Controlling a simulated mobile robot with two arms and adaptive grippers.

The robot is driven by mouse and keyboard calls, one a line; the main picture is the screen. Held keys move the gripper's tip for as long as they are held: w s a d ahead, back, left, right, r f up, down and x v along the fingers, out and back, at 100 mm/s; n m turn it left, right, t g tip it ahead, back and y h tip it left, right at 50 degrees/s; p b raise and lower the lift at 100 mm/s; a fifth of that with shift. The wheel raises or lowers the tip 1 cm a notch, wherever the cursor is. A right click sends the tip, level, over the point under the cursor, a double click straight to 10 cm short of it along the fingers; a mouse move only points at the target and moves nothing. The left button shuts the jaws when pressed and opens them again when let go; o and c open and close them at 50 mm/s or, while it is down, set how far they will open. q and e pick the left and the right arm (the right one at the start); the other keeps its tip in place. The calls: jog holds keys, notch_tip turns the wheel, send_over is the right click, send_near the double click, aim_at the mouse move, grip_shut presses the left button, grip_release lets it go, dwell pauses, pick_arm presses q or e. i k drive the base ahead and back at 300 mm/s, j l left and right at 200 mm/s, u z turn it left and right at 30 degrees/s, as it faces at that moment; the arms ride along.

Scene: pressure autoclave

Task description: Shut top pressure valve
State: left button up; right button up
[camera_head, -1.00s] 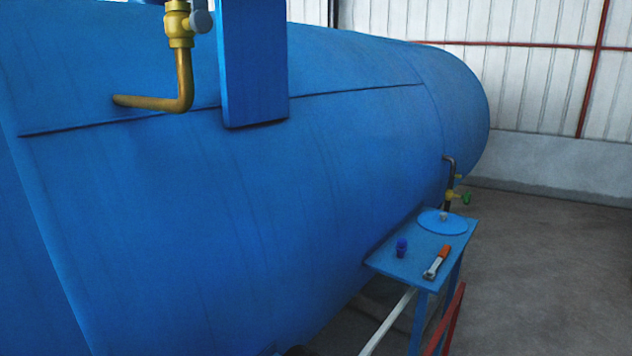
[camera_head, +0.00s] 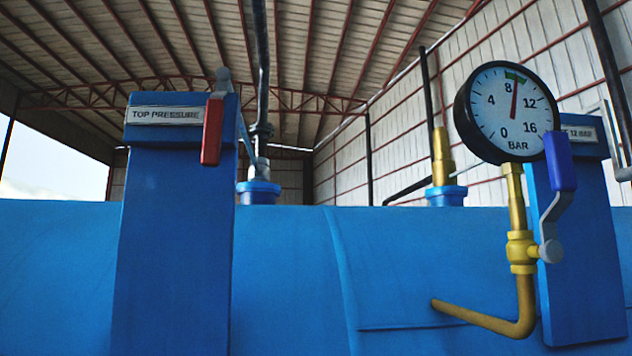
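A blue post with a label reading TOP PRESSURE (camera_head: 165,115) stands at the left, in front of the blue tank. A red lever handle (camera_head: 212,132) hangs downward at the post's upper right corner, from a grey pivot. Behind it a grey vertical pipe (camera_head: 262,60) with a fitting rises from a blue flange on the tank top. Neither of my grippers shows in this view.
A round pressure gauge (camera_head: 508,112) stands on brass piping at the right, its needle just past 8. A blue-handled valve lever (camera_head: 561,165) is beside it, in front of another blue post (camera_head: 580,260). A brass fitting (camera_head: 442,160) sits on the tank (camera_head: 285,260).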

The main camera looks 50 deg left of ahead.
aim_at(213, 120)
jog(key=u, duration=1.95)
